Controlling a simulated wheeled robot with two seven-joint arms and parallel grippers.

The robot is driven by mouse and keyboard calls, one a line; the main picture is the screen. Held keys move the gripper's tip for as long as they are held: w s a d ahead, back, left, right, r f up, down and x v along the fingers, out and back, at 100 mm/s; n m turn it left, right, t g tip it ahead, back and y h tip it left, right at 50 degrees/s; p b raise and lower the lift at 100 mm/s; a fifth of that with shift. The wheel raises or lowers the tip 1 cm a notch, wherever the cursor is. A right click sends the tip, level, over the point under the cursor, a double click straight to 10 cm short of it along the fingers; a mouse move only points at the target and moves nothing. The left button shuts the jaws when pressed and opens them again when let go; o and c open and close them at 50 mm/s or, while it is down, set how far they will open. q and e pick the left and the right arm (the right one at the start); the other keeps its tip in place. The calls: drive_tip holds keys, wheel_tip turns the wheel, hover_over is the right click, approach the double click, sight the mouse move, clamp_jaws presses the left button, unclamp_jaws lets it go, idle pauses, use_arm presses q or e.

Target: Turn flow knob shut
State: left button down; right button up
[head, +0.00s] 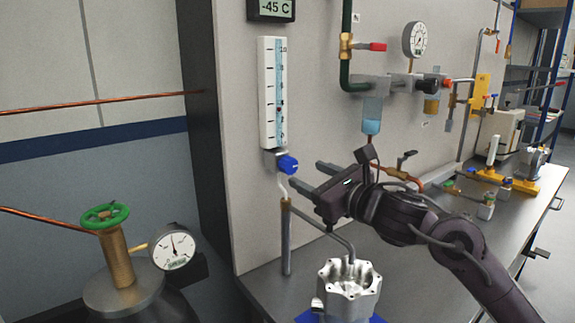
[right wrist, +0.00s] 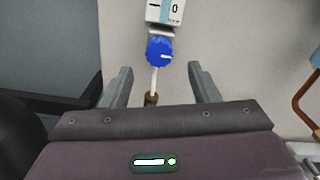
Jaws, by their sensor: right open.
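The blue flow knob (head: 288,165) sits at the foot of a white flow meter (head: 272,92) with a scale and a small dark-red float in its lower part. A white mark shows on the knob's face. My right gripper (head: 307,175) is open, its two fingers pointing at the knob from the right. In the right wrist view the knob (right wrist: 160,52) stands beyond the fingertips, roughly midway between them, and nothing touches it. The gripper (right wrist: 160,80) is empty. My left gripper is not in view.
A metal tube (head: 286,235) runs down below the knob. A machined housing (head: 349,285) stands on the bench under my right arm. A cylinder with a green handwheel (head: 103,215) and a gauge (head: 173,247) stand at lower left. A red-handled valve (head: 360,47) is higher up.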

sight(292, 168)
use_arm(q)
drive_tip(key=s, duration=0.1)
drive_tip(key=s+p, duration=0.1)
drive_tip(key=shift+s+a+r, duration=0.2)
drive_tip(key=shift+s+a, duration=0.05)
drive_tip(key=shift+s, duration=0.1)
use_arm(e)
drive_tip(key=x, duration=0.6)
drive_tip(key=shift+a, duration=0.1)
drive_tip(key=shift+c, duration=0.4)
drive_tip(key=c, duration=0.9)
drive_tip(key=shift+f+b, duration=0.15)
drive_tip(key=shift+b, duration=0.2)
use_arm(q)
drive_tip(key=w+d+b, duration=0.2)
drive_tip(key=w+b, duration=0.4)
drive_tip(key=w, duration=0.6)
use_arm(e)
drive_tip(key=n, duration=0.4)
drive_tip(key=shift+n+b, duration=0.5)
drive_tip(key=shift+n, duration=0.1)
drive_tip(key=shift+n+b, duration=0.7)
drive_tip(key=shift+b, duration=0.1)
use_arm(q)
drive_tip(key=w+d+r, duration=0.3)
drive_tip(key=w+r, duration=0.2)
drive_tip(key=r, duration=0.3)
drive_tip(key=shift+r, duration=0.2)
use_arm(e)
drive_tip(key=shift+n, duration=0.3)
